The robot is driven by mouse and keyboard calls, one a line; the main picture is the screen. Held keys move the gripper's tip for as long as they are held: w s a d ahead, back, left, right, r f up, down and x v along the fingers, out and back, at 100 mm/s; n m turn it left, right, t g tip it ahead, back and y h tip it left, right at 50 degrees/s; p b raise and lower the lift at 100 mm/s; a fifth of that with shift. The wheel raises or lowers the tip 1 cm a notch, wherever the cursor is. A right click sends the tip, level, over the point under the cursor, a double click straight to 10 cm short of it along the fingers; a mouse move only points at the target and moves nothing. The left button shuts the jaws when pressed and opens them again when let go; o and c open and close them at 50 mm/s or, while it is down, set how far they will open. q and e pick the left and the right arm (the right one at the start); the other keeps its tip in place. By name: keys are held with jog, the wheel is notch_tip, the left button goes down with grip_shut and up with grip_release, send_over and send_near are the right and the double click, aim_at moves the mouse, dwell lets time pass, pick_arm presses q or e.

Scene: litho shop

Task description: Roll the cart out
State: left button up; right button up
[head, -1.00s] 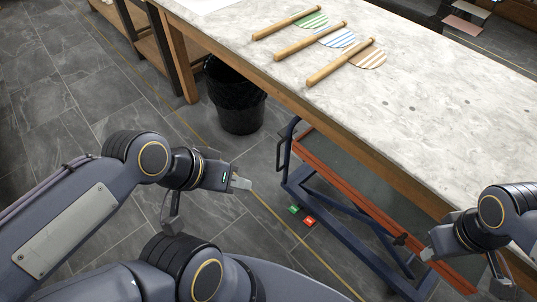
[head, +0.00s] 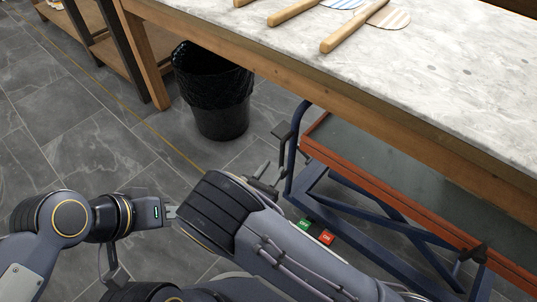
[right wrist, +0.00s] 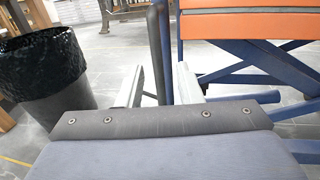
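The cart (head: 394,199) has a blue frame and an orange-red rim around a grey deck. It stands mostly under the marble-topped table, its left end sticking out. Its dark upright handle bar (head: 291,150) rises at that end. Green and red pedals (head: 315,232) sit low by its frame. My right gripper (head: 266,177) is beside the handle. In the right wrist view its two fingers (right wrist: 158,85) are apart, with a dark upright bar (right wrist: 157,45) showing between them; contact cannot be told.
The marble table (head: 430,75) covers most of the cart. A black bin (head: 217,100) stands just left of the cart's end. A wooden shelf unit (head: 105,50) is at the upper left. The tiled floor at left, with a yellow line, is clear.

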aim_at(281, 155)
jog(key=b+x, duration=0.1)
jog(key=x, duration=0.2)
jog(key=b+x, duration=0.1)
jog(key=x, duration=0.3)
jog(key=shift+w+f, duration=0.1)
jog(key=shift+w, duration=0.3)
grip_shut()
